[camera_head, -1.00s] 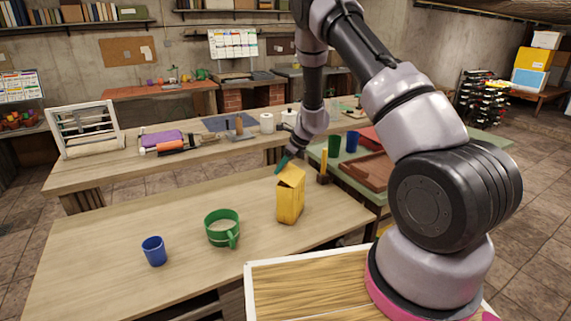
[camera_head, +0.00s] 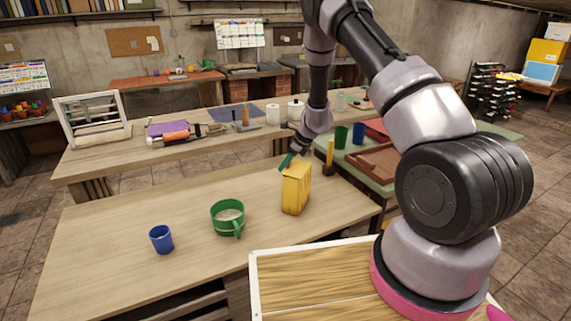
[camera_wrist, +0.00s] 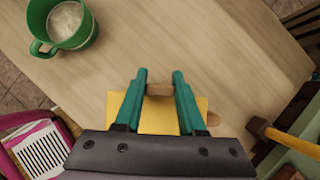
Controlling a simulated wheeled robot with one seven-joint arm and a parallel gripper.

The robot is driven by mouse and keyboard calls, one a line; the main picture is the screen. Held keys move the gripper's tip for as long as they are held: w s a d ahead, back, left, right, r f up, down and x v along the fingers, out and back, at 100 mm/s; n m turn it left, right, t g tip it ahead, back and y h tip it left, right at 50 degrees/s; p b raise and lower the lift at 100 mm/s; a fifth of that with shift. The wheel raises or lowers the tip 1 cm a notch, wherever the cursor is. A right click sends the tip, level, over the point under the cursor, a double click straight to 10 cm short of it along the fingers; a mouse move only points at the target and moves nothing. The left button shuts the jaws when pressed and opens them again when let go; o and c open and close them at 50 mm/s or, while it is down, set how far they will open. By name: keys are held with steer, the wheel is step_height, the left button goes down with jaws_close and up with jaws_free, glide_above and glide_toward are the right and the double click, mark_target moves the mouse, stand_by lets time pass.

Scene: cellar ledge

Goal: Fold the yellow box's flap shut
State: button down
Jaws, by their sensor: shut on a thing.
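The yellow box (camera_head: 295,192) stands upright on the near wooden table, right of the green mug. Its top looks nearly flat in the head view. My gripper (camera_head: 286,161) is at the box's upper left edge, pointing down. In the wrist view my gripper's teal fingers (camera_wrist: 160,88) reach over the yellow box (camera_wrist: 157,116). A small brown piece (camera_wrist: 160,89), seemingly the tab of the box's flap, sits between the fingertips, touching both. The fingers and palm hide part of the box top, so I cannot tell whether the flap lies fully flat.
The green mug (camera_head: 228,217) with pale contents stands left of the box, and a blue cup (camera_head: 161,239) farther left. The table's front left is clear.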

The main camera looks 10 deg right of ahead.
mark_target(299, 169)
steer(key=shift+s+f, duration=0.1)
steer(key=shift+c, duration=2.4)
jaws_free()
steer(key=v, duration=1)
steer(key=shift+d+r, duration=0.15)
steer(key=shift+r, duration=0.25)
